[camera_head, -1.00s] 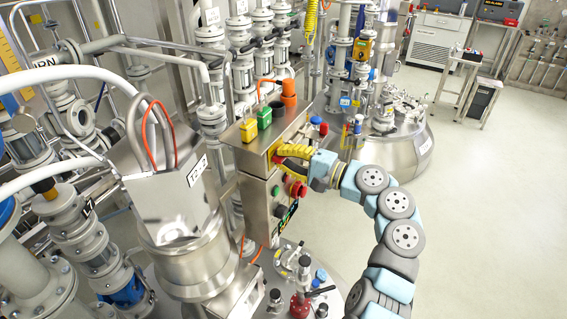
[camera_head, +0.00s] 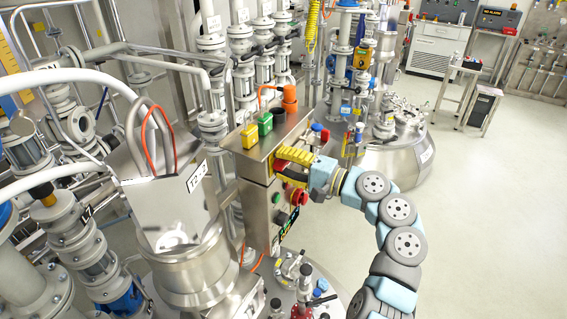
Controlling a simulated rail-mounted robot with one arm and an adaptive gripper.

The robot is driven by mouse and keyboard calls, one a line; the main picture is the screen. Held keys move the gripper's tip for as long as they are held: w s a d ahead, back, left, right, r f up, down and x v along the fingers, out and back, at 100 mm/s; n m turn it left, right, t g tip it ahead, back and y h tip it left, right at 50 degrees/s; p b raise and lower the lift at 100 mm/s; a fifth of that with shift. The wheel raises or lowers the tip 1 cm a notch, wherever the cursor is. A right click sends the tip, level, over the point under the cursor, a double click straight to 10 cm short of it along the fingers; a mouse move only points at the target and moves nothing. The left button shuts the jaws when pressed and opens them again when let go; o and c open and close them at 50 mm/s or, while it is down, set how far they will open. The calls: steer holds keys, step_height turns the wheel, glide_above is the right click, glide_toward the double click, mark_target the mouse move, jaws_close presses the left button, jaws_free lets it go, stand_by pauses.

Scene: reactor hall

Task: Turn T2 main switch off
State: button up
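The steel T2 control box (camera_head: 255,168) stands in the middle of the camera view. My gripper (camera_head: 285,163), with yellow fingers, is at the upper part of its right-hand face, coming in from the right. Red parts show beside and below the fingers; they look like the main switch (camera_head: 279,166), which is mostly hidden. I cannot tell whether the fingers close on it. Lower on the same face are a red button (camera_head: 296,196), a dark knob (camera_head: 281,218) and a lit display (camera_head: 290,223).
Yellow (camera_head: 250,136), green (camera_head: 265,124) and orange (camera_head: 290,97) connectors stand on the box. The T2-labelled steel housing (camera_head: 172,215) is close on the left. Vessel fittings (camera_head: 305,290) lie below. A second vessel (camera_head: 400,160) stands behind my arm.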

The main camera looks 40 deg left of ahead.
steer(key=shift+w+d, duration=0.1)
steer(key=shift+d, duration=0.1)
steer(key=v, duration=1.1)
steer(key=shift+d, duration=0.35)
